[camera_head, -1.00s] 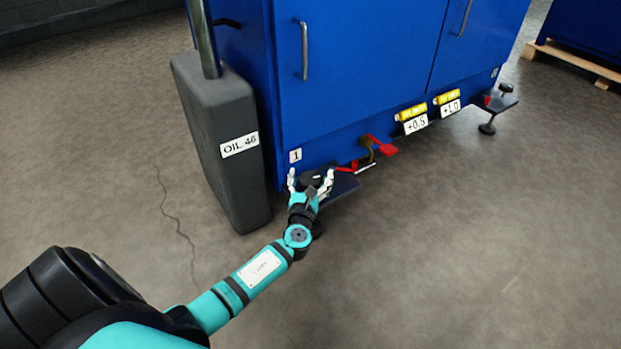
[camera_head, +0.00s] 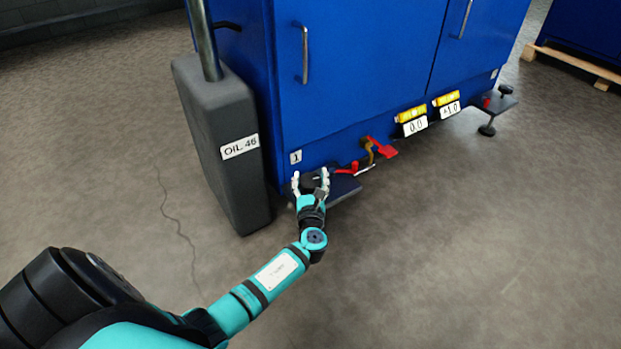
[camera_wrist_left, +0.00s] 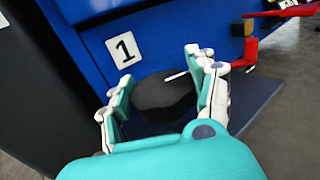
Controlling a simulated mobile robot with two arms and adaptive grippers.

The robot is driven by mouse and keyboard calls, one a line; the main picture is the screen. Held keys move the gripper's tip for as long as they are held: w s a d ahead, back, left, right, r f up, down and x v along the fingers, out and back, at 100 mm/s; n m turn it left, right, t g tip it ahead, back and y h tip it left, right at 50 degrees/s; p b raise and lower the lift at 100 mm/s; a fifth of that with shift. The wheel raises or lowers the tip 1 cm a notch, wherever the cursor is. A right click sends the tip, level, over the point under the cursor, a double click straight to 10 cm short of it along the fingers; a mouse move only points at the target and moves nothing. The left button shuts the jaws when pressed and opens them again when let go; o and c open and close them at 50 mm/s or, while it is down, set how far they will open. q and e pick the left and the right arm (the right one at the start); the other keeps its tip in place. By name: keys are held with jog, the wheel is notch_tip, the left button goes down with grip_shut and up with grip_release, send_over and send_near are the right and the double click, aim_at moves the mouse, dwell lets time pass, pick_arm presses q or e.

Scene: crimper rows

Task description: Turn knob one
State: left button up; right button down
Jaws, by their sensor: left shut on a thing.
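Knob one is a black, faceted knob with a white pointer line (camera_wrist_left: 165,95), on a dark foot bracket at the blue cabinet's lower left corner, beneath the label "1" (camera_wrist_left: 123,49). The knob (camera_head: 311,183) is partly hidden by fingers in the head view. My left gripper (camera_head: 311,180) is shut on the knob, with one finger on each side of it in the left wrist view (camera_wrist_left: 160,92). The left readout (camera_head: 415,126) shows 0.0 and the right readout (camera_head: 450,109) appears to show +1.0. My right gripper is not in view.
A grey tank labelled "OIL 46" (camera_head: 228,160) stands close left of the gripper. A red lever (camera_head: 382,148) and brass valve sit just right of the knob. Another black knob (camera_head: 505,89) is at the far right corner. The floor in front is clear.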

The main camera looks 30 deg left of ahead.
pick_arm(q)
jog(key=shift+d+n+g+y, duration=0.1)
jog(key=shift+n+g+y, duration=0.8)
jog(key=shift+n+y, duration=0.15)
jog(key=shift+f+n+g+y, duration=0.1)
jog(key=shift+n+g+y, duration=0.75)
jog(key=shift+g+y, duration=0.35)
jog(key=n+g+y+b, duration=0.2)
jog(key=g, duration=0.1)
jog(key=shift+f+n, duration=0.1)
jog(key=shift+n, duration=0.2)
jog(key=n+g+b, duration=0.2)
jog(key=g+b, duration=0.1)
jog(key=n+g+y+b, duration=0.1)
jog(key=n+g+b, duration=0.1)
jog(key=g+b, duration=0.1)
jog(key=shift+g+y, duration=0.25)
jog(key=shift+g, duration=0.35)
jog(key=shift+s+n+g+b, duration=0.1)
jog(key=shift+n+g+b, duration=0.75)
jog(key=shift+b, duration=0.2)
jog(key=shift+g, duration=0.25)
jog(key=o, duration=1.2)
jog(key=shift+a, duration=0.2)
jog(key=shift+c, duration=0.2)
jog(key=shift+r, duration=0.3)
